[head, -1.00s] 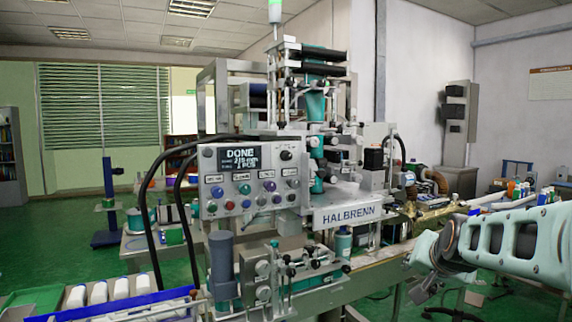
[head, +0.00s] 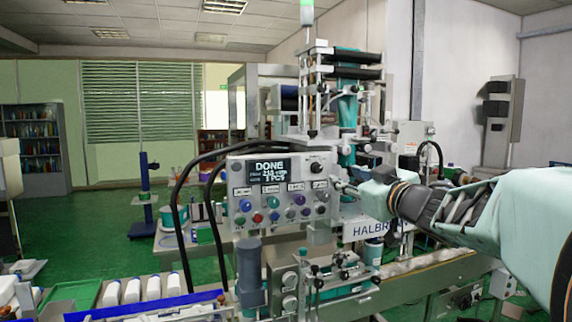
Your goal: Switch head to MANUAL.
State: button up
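The control panel (head: 262,215) of the sleeve applicator faces me near the middle of the head view. Its dark display (head: 268,171) reads DONE, with smaller lines below ending in PCS. A black round knob (head: 316,168) sits right of the display. Below it are small white labels and two rows of coloured buttons (head: 273,203); the label text is too small to read, so I cannot tell which control carries MANUAL. My gripper (head: 343,188) reaches in from the right, its tip close to the panel's right edge. Contact and finger opening cannot be told.
The machine's HALBRENN plate (head: 368,230) is partly covered by my arm. Black cables (head: 176,190) arch left of the panel. A grey cylinder (head: 249,270) and clamps (head: 318,280) stand below it. White bottles (head: 132,290) lie at lower left. Green floor is open at left.

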aim_at(319, 169)
jog(key=shift+n+y, duration=0.3)
jog(key=x, duration=0.5)
jog(key=a+p+x, duration=0.1)
jog(key=x, duration=0.5)
jog(key=shift+s+a+f, duration=0.15)
jog(key=shift+s, duration=0.05)
jog(key=shift+c, duration=0.2)
grip_shut()
